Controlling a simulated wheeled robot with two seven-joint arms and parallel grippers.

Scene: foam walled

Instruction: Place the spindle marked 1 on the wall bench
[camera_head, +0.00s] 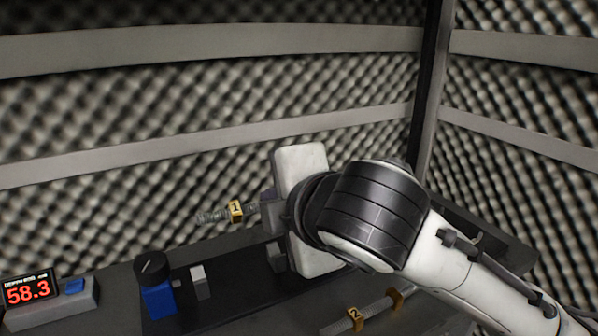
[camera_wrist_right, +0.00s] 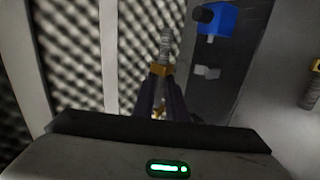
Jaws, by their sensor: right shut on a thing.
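The spindle marked 1 (camera_head: 235,211) is a threaded grey rod with a yellow tag, held roughly level and pointing left in the head view. My right gripper (camera_head: 268,203) is shut on it, above the grey bench top (camera_head: 118,278) that runs along the foam wall. In the right wrist view, the spindle (camera_wrist_right: 165,48) sticks out beyond the dark fingers of my right gripper (camera_wrist_right: 160,100). The part between the fingers is hidden. My left gripper is not in view.
A spindle marked 2 (camera_head: 358,315) lies at the front. A blue block with a black knob (camera_head: 157,290) and a small grey block (camera_head: 199,282) stand on a dark plate (camera_head: 240,282). A display reading 58.3 (camera_head: 45,296) is at left. A dark ledge (camera_head: 490,237) shows behind my arm.

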